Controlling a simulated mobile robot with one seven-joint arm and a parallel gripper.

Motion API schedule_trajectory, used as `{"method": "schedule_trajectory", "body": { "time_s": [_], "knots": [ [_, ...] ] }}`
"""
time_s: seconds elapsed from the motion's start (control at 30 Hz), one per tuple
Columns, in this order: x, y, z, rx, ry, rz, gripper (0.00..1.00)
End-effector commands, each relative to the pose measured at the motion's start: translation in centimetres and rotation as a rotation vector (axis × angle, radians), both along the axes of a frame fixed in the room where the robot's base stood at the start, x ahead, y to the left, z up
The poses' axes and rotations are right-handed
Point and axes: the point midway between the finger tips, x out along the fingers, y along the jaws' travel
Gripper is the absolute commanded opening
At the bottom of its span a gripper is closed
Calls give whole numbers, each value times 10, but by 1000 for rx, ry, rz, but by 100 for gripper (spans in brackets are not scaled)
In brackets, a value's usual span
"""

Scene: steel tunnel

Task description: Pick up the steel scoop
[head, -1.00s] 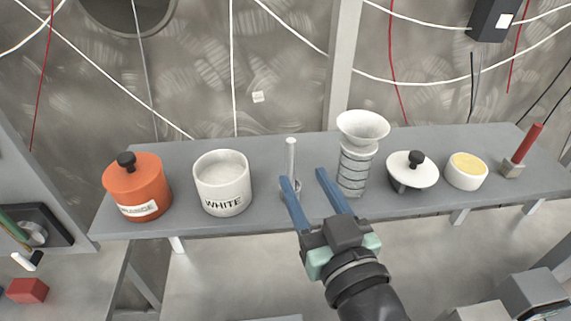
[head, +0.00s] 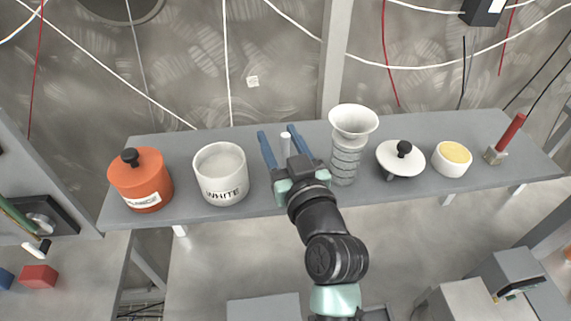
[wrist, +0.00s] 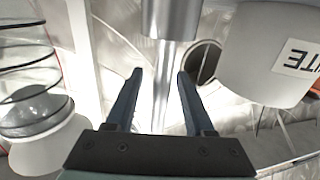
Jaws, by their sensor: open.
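The steel scoop (head: 285,143) stands upright on the shelf, between the white jar and the ribbed funnel-topped vessel. In the head view only its pale upper end shows; my gripper and arm hide the rest. My gripper (head: 278,131) is open, its two blue fingers on either side of the scoop.
The white jar (head: 220,190) stands left of my gripper, with an orange lidded jar (head: 140,188) beyond. The ribbed vessel (head: 346,165) is close on the right.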

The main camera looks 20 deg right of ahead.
Motion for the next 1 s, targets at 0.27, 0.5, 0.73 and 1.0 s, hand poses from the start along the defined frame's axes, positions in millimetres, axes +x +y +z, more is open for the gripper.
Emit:
{"method": "schedule_trajectory", "body": {
  "time_s": [0.27, 0.5, 0.73, 1.0],
  "knots": [
    [0, 0, 0, 0, 0, 1, 32],
    [0, 0, 0, 1, 0, 0, 0],
    [0, 0, 0, 1, 0, 0, 0],
    [0, 0, 13, -2, -6, 1, 0]
  ]
}}
